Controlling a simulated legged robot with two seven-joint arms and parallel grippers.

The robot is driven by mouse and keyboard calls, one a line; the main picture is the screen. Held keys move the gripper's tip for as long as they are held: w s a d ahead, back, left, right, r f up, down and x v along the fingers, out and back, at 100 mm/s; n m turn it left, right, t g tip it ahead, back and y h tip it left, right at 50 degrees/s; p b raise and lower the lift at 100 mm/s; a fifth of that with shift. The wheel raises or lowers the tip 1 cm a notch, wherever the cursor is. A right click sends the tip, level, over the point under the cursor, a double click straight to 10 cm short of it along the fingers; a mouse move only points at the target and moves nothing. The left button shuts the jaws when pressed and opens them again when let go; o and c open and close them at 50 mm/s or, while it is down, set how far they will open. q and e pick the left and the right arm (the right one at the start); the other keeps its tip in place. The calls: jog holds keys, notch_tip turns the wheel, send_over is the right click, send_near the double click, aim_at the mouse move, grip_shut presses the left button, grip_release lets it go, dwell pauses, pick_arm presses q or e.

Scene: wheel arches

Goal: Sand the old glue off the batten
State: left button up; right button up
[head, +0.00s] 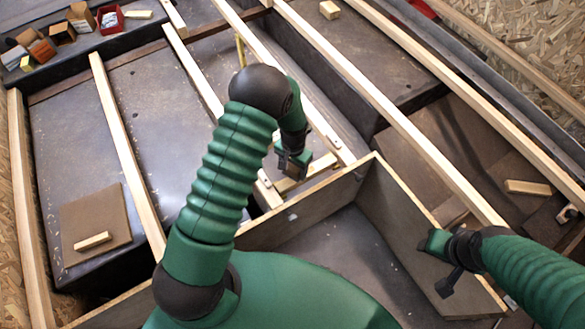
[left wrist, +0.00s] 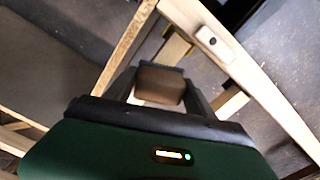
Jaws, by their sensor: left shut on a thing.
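My left gripper (head: 292,168) points down beside a pale batten (head: 322,128) near the middle of the head view. In the left wrist view its fingers are shut on a brown block (left wrist: 160,84) with a paler lower face, probably a sanding block. The batten also crosses the left wrist view (left wrist: 262,90), just beyond the fingers, with a small pale piece with a dark spot on it. I cannot tell whether the block touches wood. Old glue cannot be made out. My right gripper (head: 447,283) hangs over the wooden box wall at right; its fingers are unclear.
Several long battens cross the grey floor panels. An open wooden box frame (head: 398,215) stands in front. A brown board (head: 95,222) with a small wood block lies at left. Small boxes and a red bin (head: 110,18) sit at the top left. A loose offcut (head: 528,188) lies at right.

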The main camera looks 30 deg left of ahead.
aim_at(293, 166)
pick_arm(q)
jog(key=shift+a+r+p, duration=0.1)
jog(key=shift+r+p, duration=1.1)
jog(key=shift+r, duration=0.5)
